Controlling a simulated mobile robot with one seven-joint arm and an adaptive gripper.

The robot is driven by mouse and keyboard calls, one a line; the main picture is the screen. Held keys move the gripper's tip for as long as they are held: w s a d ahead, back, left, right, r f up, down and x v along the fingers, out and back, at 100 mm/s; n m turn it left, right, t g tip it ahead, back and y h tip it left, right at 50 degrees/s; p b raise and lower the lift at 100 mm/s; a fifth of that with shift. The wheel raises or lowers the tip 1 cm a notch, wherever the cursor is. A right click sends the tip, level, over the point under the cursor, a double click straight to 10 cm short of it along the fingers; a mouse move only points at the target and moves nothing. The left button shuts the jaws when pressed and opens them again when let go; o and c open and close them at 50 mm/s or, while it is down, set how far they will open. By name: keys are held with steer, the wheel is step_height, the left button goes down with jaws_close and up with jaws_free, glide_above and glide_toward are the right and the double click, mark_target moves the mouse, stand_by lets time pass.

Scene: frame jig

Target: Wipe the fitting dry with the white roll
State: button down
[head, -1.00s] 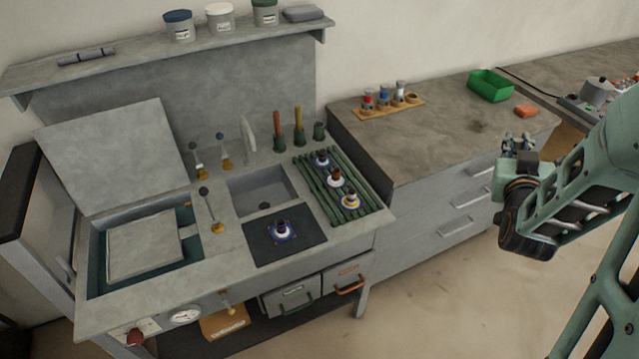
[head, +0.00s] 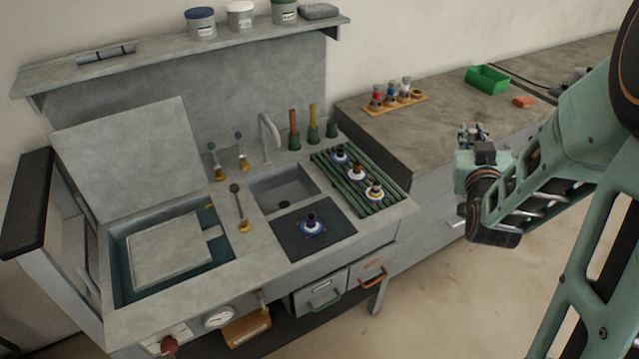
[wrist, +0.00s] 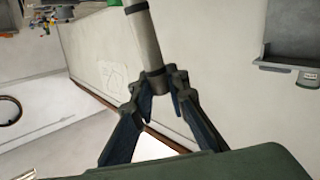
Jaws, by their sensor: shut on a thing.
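In the wrist view my gripper (wrist: 155,78) is shut on a pale, off-white roll (wrist: 146,40), which sticks out beyond the fingertips. In the head view my gripper (head: 474,136) hangs to the right of the sink bench, in front of the drawer counter and well apart from the fittings. The roll cannot be made out there. A fitting (head: 312,226) with a dark top and a blue-and-white base stands upright on a dark mat (head: 290,246). Several similar fittings (head: 357,173) stand on a green slatted rack (head: 335,180). Whether any is wet cannot be told.
A sink (head: 283,190) with a tall tap (head: 268,135) lies behind the mat. Levers (head: 241,205) stand left of it. The counter (head: 440,125) holds a wooden tray of bottles (head: 395,103), a green bin (head: 487,79) and an orange block (head: 523,102). Open floor lies before the drawers.

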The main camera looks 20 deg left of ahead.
steer(key=s+a+f+n+g+y+b, duration=0.1)
steer(key=s+a+f+y+b, duration=0.25)
steer(key=a+b, duration=0.5)
steer(key=s+a+f+n+g+y+b, duration=0.1)
steer(key=s+a+f+n+y+b, duration=0.3)
steer(key=a, duration=0.7)
steer(key=s+a+f+m+y+b, duration=0.1)
steer(key=s+a+f+y+b, duration=0.1)
steer(key=a+f+b, duration=0.55)
steer(key=shift+s+a+f+b, duration=0.1)
steer(key=shift+a+f+b, duration=0.35)
steer(key=shift+f+b, duration=0.25)
steer(key=shift+w+a+f+b, duration=0.1)
steer(key=shift+a+f+b, duration=0.45)
steer(key=shift+f, duration=0.25)
steer(key=shift+s+a+f+b, duration=0.1)
steer(key=shift+a+f+b, duration=0.3)
steer(key=shift+f+b, duration=0.3)
steer(key=shift+f+b, duration=0.5)
steer(key=shift+f, duration=0.1)
